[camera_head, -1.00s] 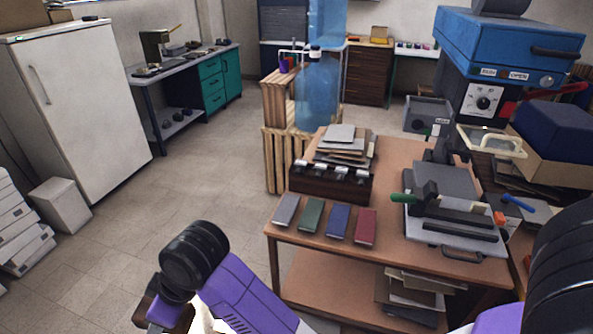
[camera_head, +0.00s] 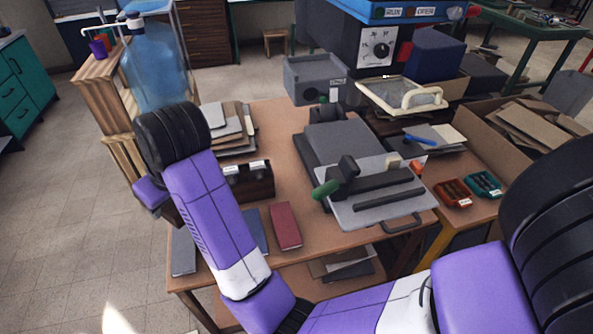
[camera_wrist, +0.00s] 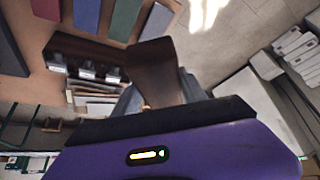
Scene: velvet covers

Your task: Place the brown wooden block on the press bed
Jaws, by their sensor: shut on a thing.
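The brown wooden block (camera_wrist: 154,68) is held in my gripper (camera_wrist: 152,104) and juts out ahead of it in the wrist view. My gripper is shut on it; the fingertips are mostly hidden. In the head view my forearm covers most of the gripper and the block. A grey flat press-like machine (camera_head: 330,140) stands on the brown table, with a light grey plate (camera_head: 355,212), dark bars and a green-handled lever. I take the plate as the press bed. The gripper is left of it, beyond the table's left edge, and apart from it.
Velvet covers lie along the table's front left, including a red one (camera_head: 285,226) and a grey one (camera_head: 183,250). A brown tool rack (camera_head: 262,186) and stacked boards (camera_head: 240,125) stand behind them. A blue-topped machine (camera_head: 370,40) is at the back, with trays (camera_head: 452,193) at right.

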